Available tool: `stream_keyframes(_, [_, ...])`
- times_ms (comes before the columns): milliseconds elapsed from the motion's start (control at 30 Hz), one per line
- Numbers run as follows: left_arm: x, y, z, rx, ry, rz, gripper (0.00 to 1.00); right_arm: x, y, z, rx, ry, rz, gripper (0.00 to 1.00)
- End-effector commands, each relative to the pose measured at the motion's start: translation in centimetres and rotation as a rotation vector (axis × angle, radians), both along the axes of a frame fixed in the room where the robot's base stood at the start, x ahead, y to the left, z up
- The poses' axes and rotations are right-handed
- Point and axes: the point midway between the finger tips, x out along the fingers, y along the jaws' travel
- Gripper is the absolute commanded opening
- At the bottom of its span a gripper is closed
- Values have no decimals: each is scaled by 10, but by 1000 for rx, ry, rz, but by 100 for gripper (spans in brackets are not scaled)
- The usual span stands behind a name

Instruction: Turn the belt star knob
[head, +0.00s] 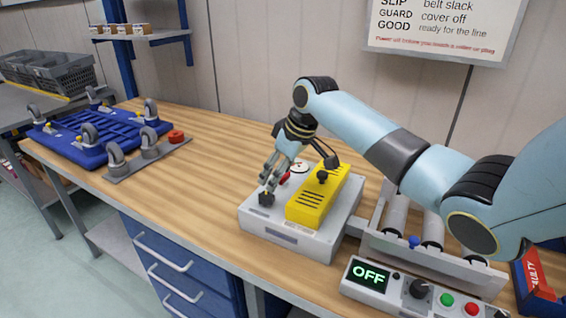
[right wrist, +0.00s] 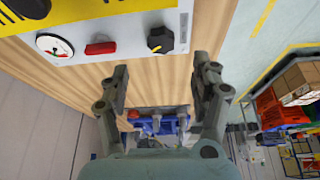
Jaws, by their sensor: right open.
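A grey machine box (head: 285,236) with a yellow guard cover (head: 318,198) stands on the bench. A black knob (head: 266,198) sits at its left corner; in the right wrist view it is a black knob (right wrist: 160,40) with a yellow mark. Another dark knob (head: 322,177) shows at the yellow cover; I cannot tell for sure which is the star knob. My right gripper (head: 269,181) is just above the corner knob. In the right wrist view its fingers (right wrist: 160,72) are apart and empty, with the knob ahead of the gap, not between them. My left gripper is out of view.
A round gauge (right wrist: 54,45) and red switch (right wrist: 100,48) share the box top. A control panel (head: 370,285) reading OFF stands in front right, by a roller conveyor (head: 432,232). A blue wheeled dolly (head: 85,142) lies at left. The wooden bench (head: 205,165) between is clear.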

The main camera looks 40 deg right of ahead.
Motion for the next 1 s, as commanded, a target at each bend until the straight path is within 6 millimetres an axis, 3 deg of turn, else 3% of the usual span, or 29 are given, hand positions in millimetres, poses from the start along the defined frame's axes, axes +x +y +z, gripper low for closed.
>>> stream_keyframes(100, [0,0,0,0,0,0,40,-7,-3,20,-2,-2,1,64])
stream_keyframes(300, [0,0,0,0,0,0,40,-14,-4,35,0,0,1,64])
stream_keyframes(1000, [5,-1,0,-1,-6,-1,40,-14,-4,35,1,1,0,64])
